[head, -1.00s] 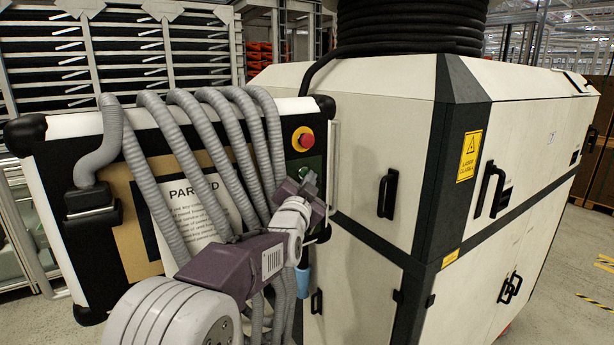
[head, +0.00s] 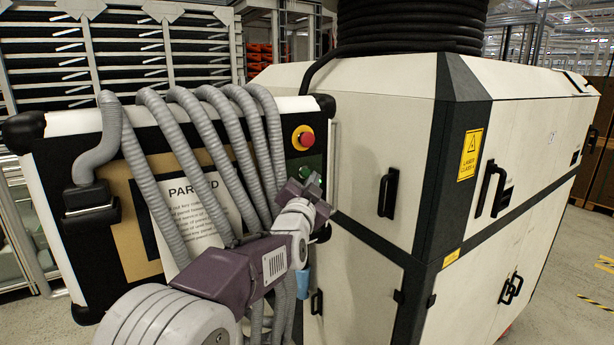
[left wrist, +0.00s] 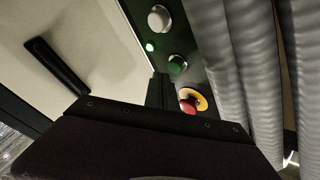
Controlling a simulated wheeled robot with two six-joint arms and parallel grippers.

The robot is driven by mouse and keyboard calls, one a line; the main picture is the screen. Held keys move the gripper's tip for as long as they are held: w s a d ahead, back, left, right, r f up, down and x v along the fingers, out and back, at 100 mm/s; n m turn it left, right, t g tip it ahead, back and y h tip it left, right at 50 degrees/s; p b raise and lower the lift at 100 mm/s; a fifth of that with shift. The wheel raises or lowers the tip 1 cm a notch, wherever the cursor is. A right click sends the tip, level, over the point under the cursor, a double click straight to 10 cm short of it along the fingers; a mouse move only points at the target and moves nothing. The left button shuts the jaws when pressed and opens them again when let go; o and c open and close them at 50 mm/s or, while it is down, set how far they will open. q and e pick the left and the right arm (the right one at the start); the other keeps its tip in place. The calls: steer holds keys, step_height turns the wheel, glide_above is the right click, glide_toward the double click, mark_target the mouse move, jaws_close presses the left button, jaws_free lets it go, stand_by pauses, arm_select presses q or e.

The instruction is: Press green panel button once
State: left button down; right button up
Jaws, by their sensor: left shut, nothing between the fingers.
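The control panel (head: 291,116) carries a green button (head: 307,171) below a red emergency stop (head: 303,138) on a yellow ring. My left gripper (head: 311,187) is shut and empty in front of the panel, its tips near the green button and partly covering that area. In the left wrist view the green button (left wrist: 177,64) is clear, just beyond and right of the dark fingers (left wrist: 160,88). I cannot tell whether they touch it. A small lit green lamp (left wrist: 150,46) and a grey knob (left wrist: 159,18) sit beside it. My right gripper is out of view.
Several grey hoses (head: 231,130) hang over the panel just left of the buttons, beside my left arm. A white cabinet (head: 370,130) with black handles stands close on the right. A paper sign (head: 190,210) lies behind the hoses.

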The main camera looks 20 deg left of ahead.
arm_select(q)
steer(key=s+d, duration=0.1)
steer(key=d, duration=0.1)
steer(key=s+d, duration=0.2)
steer(key=shift+s, duration=0.1)
stand_by(0.4)
steer(key=shift+a, duration=0.1)
stand_by(0.4)
